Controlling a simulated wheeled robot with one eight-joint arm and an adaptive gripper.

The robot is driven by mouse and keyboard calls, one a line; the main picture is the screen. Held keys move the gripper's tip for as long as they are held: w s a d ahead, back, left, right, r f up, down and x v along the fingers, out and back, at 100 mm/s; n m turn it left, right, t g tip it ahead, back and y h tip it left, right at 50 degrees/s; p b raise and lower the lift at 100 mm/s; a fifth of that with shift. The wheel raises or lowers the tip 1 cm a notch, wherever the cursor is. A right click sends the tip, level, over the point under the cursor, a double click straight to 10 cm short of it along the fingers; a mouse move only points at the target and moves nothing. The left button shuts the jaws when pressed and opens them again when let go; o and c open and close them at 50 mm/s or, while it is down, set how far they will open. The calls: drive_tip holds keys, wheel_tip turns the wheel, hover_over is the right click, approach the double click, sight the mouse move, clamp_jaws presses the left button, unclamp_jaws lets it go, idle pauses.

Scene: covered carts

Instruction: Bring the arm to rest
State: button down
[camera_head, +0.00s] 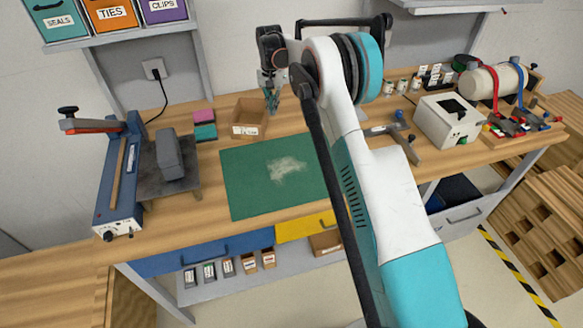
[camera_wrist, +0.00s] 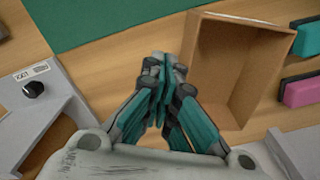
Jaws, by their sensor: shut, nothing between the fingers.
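My arm (camera_head: 385,190) reaches forward over the workbench from the lower right of the head view. My gripper (camera_head: 271,100) points down near the back of the bench, just right of an open cardboard box (camera_head: 246,131). In the wrist view my gripper (camera_wrist: 160,62) is shut and empty, its teal fingers together. The same box (camera_wrist: 278,40) lies right beside it in that view, and its visible inside is empty. I cannot tell the exact height of the fingertips over the bench.
A green mat (camera_head: 250,195) with a pale dusty patch lies in front. A blue lever-armed device (camera_head: 120,175) stands left. A white box-shaped unit (camera_head: 448,120) and a strapped cylinder (camera_head: 490,82) stand right. Shelves overhang the back.

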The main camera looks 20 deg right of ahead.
drive_tip(key=shift+r, duration=0.7)
drive_tip(key=s+r+n+t+b, duration=0.2)
drive_tip(key=s+r+n+t, duration=0.1)
drive_tip(key=s+r, duration=1.7)
drive_tip(key=s+n+t+b, duration=0.1)
drive_tip(key=s+t, duration=0.1)
drive_tip(key=s, duration=1.3)
drive_tip(key=s+f+n+t, duration=0.1)
drive_tip(key=s+f, duration=0.2)
drive_tip(key=s, duration=0.4)
drive_tip(key=s+f+n+t+b, duration=0.1)
drive_tip(key=s+f, duration=0.3)
drive_tip(key=s, duration=0.3)
drive_tip(key=shift+a+f, duration=0.15)
drive_tip(key=shift+f, duration=0.1)
drive_tip(key=shift+s, duration=0.1)
